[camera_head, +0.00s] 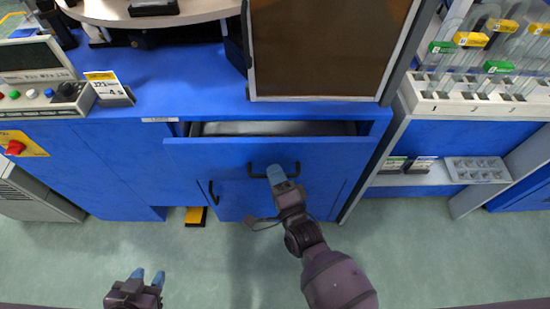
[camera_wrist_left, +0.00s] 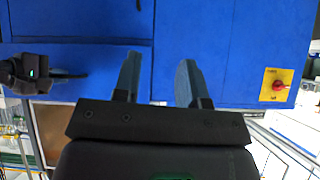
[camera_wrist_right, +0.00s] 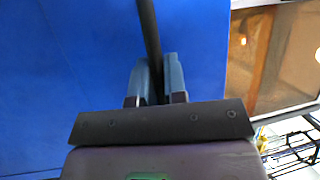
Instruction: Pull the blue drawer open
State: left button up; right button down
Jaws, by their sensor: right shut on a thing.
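The blue drawer (camera_head: 225,153) is partly open in the head view. Its front stands out from the blue cabinet and its grey inside shows behind the front. A black bar handle (camera_head: 259,175) is on the drawer front. My right gripper (camera_head: 277,174) is shut on this handle; in the right wrist view the dark handle (camera_wrist_right: 148,35) runs between the two fingers (camera_wrist_right: 156,80). My left gripper (camera_head: 148,275) is open and empty, low at the left over the floor, well apart from the cabinet. It also shows in the left wrist view (camera_wrist_left: 158,80), facing blue cabinet panels.
A cabinet door with a handle (camera_head: 213,192) is below the drawer. A control panel (camera_head: 45,100) and a red knob (camera_head: 15,147) are at the left. A brown-windowed frame (camera_head: 325,45) stands above the drawer. A rack of tubes (camera_head: 480,100) is at the right. The floor in front is clear.

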jog(key=s+p, duration=0.2)
jog(key=s, duration=1.8)
jog(key=c, duration=1.5)
grip_release()
jog(key=shift+o, duration=0.2)
jog(key=v, duration=1)
jog(key=shift+s+d, duration=0.2)
jog(key=shift+s, duration=0.15)
jog(key=shift+f, duration=0.1)
